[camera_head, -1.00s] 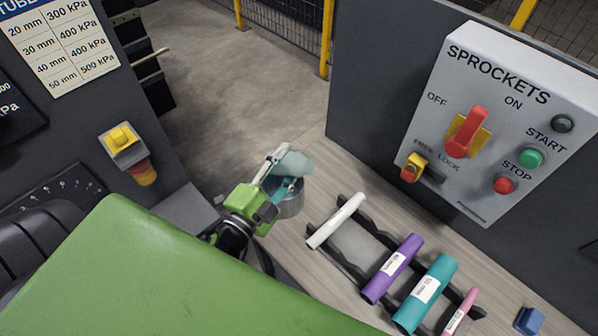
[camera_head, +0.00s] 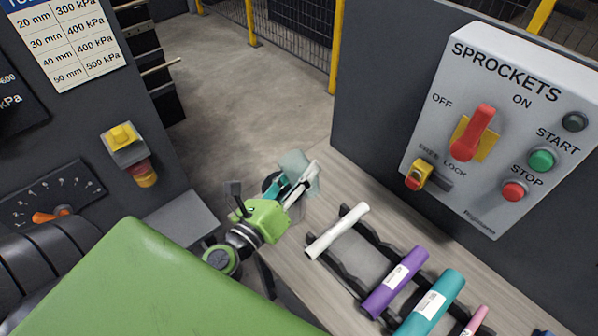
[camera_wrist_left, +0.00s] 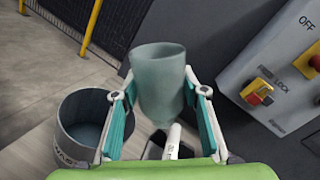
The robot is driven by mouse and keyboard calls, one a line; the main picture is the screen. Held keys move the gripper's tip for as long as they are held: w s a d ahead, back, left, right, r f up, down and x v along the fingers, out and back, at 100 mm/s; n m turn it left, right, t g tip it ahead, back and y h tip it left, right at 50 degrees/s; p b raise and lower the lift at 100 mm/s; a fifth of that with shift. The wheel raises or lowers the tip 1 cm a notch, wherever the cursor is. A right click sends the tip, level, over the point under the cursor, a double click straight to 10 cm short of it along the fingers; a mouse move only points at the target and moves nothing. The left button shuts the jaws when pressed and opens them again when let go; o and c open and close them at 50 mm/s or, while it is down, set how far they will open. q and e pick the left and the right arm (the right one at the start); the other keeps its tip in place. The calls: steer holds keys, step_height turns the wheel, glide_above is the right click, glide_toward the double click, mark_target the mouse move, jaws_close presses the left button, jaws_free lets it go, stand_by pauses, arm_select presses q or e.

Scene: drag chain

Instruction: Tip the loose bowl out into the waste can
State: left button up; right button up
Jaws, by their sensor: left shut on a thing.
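The loose bowl (camera_wrist_left: 160,85) is a translucent grey-green vessel, wide at its rim and narrower below. My left gripper (camera_wrist_left: 160,110) is shut on it, with a teal-padded finger on each side. The bowl (camera_head: 300,167) also shows in the head view at the tip of my left gripper (camera_head: 290,190), partly behind the fingers. The waste can (camera_wrist_left: 68,145) is a round grey open can with partly hidden lettering, left of the bowl in the wrist view. The left finger overlaps its edge there. I cannot tell whether the bowl holds anything. My right gripper is out of view.
A rack on the bench holds white (camera_head: 337,231), purple (camera_head: 395,282) and teal (camera_head: 432,304) tubes, right of my left gripper. The sprockets control box (camera_head: 500,120) is on the dark panel behind. Open floor (camera_head: 240,110) lies beyond the bench.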

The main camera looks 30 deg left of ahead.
mark_target(285, 169)
arm_select(q)
steer(key=r+m+p, duration=0.1)
steer(key=m, duration=0.1)
steer(key=a+r+m+p, duration=0.1)
steer(key=r+m+p, duration=0.1)
steer(key=m, duration=0.1)
steer(key=shift+a+r+m+p, duration=0.15)
steer(key=shift+a+m+p, duration=0.15)
steer(key=shift+m, duration=0.8)
